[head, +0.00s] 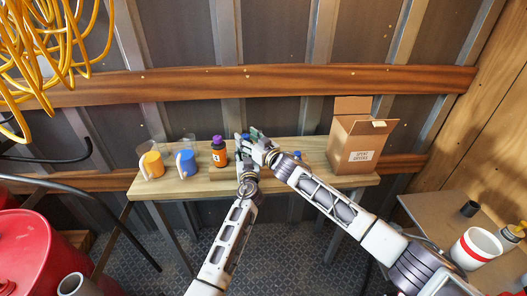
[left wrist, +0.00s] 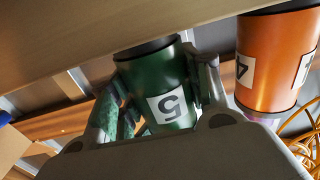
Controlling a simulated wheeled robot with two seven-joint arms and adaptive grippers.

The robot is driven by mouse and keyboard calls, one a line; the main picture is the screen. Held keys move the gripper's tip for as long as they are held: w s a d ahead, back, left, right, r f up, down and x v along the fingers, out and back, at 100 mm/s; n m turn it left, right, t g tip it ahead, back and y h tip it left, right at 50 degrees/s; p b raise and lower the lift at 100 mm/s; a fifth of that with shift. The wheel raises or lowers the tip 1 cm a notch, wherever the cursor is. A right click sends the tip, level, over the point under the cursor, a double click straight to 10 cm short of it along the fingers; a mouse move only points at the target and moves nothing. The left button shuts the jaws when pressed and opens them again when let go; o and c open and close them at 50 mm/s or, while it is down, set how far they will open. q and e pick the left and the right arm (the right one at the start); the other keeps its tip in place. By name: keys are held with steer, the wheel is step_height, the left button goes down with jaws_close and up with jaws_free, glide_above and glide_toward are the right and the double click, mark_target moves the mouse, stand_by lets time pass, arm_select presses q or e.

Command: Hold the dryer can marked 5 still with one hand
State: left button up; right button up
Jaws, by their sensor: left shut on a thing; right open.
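The dryer can marked 5 (left wrist: 163,90) is green with a white label. It shows upside down in the left wrist view, between the fingers of my left gripper (left wrist: 155,98), which is shut on it. In the head view my left gripper (head: 242,153) is over the wooden bench, and the can is mostly hidden there by the grippers. My right gripper (head: 258,142) is open, close beside the left one at the same spot. Whether it touches the can cannot be told.
An orange can with a purple cap (head: 219,154) stands just left of the grippers; its label (left wrist: 244,70) reads 4. Yellow (head: 152,164) and blue (head: 186,163) containers stand further left on the bench (head: 205,184). An open carton marked spent dryers (head: 360,142) stands right.

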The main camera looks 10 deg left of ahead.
steer(key=v, duration=1)
stand_by(0.4)
steer(key=shift+s+d, duration=0.1)
steer(key=shift+s, duration=0.05)
arm_select(q)
steer(key=o, duration=1.3)
steer(key=shift+s, duration=0.1)
steer(key=shift+v, duration=3.7)
